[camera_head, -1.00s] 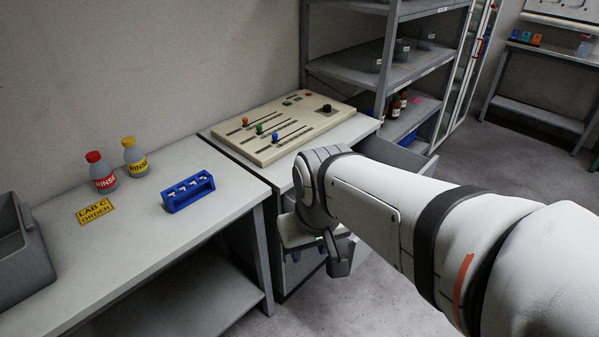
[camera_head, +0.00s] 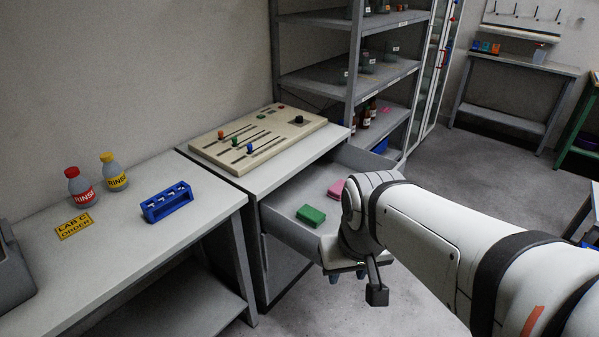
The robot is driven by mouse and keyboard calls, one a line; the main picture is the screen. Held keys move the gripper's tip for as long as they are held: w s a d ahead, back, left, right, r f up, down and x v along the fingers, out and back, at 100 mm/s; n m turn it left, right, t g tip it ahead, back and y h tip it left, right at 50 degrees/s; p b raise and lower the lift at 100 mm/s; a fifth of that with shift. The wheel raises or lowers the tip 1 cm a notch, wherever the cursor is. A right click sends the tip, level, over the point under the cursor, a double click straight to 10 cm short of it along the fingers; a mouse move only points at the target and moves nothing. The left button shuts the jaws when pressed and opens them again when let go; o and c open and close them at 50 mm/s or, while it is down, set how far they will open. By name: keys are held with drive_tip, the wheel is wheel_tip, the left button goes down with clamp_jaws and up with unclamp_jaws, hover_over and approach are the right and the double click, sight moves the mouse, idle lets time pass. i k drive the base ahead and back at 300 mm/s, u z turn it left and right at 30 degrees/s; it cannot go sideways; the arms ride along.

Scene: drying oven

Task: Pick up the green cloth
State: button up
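The green cloth (camera_head: 311,215) is a small folded block lying in the open grey drawer (camera_head: 284,228) under the control panel bench. A pink cloth (camera_head: 336,188) lies behind it in the same drawer, partly hidden by my arm. My gripper (camera_head: 355,288) is at the drawer's front right, to the right of and nearer than the green cloth, and apart from it. Its fingers point down. I cannot make out whether they are open or shut.
A beige control panel (camera_head: 258,138) with coloured levers sits on the bench above the drawer. A blue rack (camera_head: 167,202), a red-capped bottle (camera_head: 80,187), a yellow-capped bottle (camera_head: 113,173) and a yellow sign (camera_head: 74,226) are on the left table. Metal shelves (camera_head: 322,76) stand behind.

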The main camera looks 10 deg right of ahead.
sight(313, 217)
drive_tip(key=z, duration=0.05)
drive_tip(key=i, duration=1)
drive_tip(key=u, duration=0.9)
drive_tip(key=k, duration=0.9)
drive_tip(key=z, duration=0.55)
drive_tip(key=i, duration=1)
drive_tip(key=z, duration=0.1)
